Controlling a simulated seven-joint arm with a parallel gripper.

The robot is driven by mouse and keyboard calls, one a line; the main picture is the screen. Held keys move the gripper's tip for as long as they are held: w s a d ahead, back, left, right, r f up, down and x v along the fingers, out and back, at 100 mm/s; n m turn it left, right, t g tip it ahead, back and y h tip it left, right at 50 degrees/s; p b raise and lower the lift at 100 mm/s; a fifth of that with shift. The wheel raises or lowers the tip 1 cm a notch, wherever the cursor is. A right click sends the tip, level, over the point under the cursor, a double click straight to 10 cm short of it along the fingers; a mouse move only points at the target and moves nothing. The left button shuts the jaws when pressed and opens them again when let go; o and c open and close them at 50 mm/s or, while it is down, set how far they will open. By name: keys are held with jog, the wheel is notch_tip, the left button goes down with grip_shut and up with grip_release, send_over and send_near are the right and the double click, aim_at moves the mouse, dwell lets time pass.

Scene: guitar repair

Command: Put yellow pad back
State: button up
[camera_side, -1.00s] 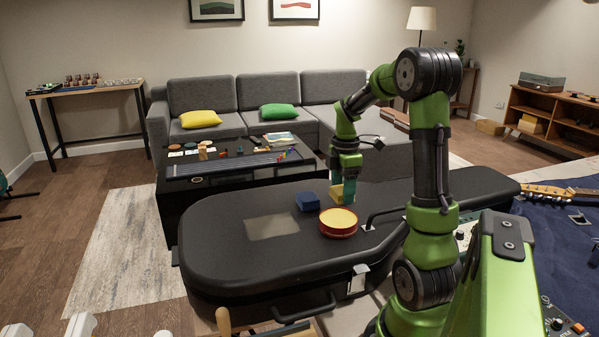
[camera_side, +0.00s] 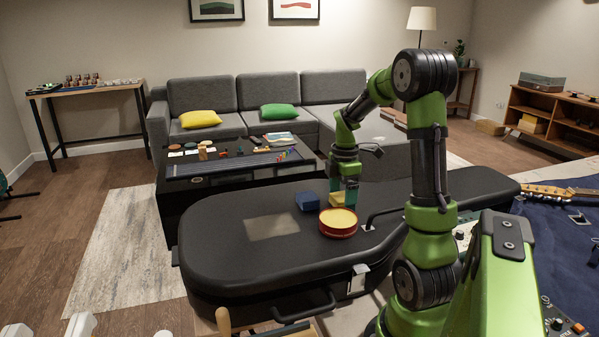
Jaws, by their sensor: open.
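The yellow pad (camera_side: 337,200) sits on the black guitar case, just behind a round red tin (camera_side: 338,224) with a pale yellow top. My gripper (camera_side: 345,196) is pointing down at the yellow pad, with its teal fingers apart. One finger partly covers the pad's right side. I cannot tell whether the fingers touch it. A blue pad (camera_side: 307,202) lies to the left of the yellow pad on the same case.
The black case (camera_side: 225,245) has a pale rectangular patch (camera_side: 272,226) on its lid, left of the tin. A black bent bar (camera_side: 385,215) stands right of the tin. A low table (camera_side: 200,195) with small items is behind the case.

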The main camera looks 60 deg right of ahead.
aim_at(342, 196)
notch_tip(342, 196, up, 12)
jog(key=w+a+r+m+t, duration=0.1)
jog(key=w+a+m+t, duration=0.15)
jog(key=a, duration=0.65)
jog(key=w+a+m+t, duration=0.1)
jog(key=a+m, duration=0.3)
jog(key=a, duration=0.6)
jog(key=s+a+f+m+t+y, duration=0.1)
jog(key=s+a+m+t, duration=0.1)
jog(key=a, duration=0.4)
jog(key=s+a+f+m+t+y, duration=0.1)
jog(key=s+a+m, duration=0.1)
jog(key=a+m, duration=0.2)
jog(key=a, duration=0.2)
jog(key=shift+a+t, duration=0.3)
jog(key=shift+t, duration=0.05)
jog(key=shift+m, duration=0.25)
